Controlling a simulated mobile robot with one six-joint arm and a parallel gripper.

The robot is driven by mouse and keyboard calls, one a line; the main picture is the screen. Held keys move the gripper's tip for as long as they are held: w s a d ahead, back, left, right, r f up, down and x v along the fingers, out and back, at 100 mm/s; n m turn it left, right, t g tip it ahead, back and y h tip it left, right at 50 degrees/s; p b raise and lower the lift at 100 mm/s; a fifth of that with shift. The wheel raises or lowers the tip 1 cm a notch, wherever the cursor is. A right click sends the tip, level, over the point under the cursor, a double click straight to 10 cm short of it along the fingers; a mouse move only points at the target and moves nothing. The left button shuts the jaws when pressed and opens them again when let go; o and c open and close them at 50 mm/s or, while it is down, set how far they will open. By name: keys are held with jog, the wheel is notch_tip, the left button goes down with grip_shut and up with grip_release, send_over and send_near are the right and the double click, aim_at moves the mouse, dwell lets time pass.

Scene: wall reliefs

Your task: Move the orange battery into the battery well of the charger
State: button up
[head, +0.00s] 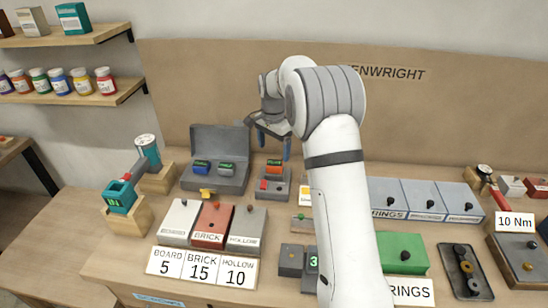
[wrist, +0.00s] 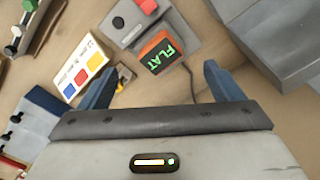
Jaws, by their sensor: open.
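The orange battery (head: 274,166), with a dark face reading FLAT in green, stands at the back of a small grey unit (head: 278,191) that looks like the charger. In the wrist view the battery (wrist: 160,52) sits against the near end of that grey unit (wrist: 182,22), which has a red block and a dark round spot. I cannot tell how deep the battery sits or see an empty well. My gripper (head: 272,138) is open and empty above the battery. Its blue fingertips (wrist: 160,86) are spread to either side, apart from it.
A card with coloured squares (wrist: 82,68) lies nearby in the wrist view. BOARD, BRICK and HOLLOW blocks (head: 212,223) are in front. My arm hides part of the bench on the right.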

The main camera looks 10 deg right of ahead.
aim_at(274, 164)
jog(key=shift+r, duration=1.6)
jog(key=s+d+r+n+t, duration=0.1)
jog(key=s+r+n, duration=0.3)
jog(key=s, duration=0.5)
jog(key=s+r+n+t, duration=0.1)
jog(key=s+r, duration=0.4)
jog(key=s, duration=0.5)
jog(key=s+f+n, duration=0.1)
jog(key=s+n, duration=0.2)
jog(key=s, duration=0.6)
jog(key=s+f+n+t, duration=0.1)
jog(key=s+f+n, duration=0.1)
jog(key=s, duration=0.8)
jog(key=shift+d+f+n, duration=0.15)
jog(key=shift+d+n, duration=0.25)
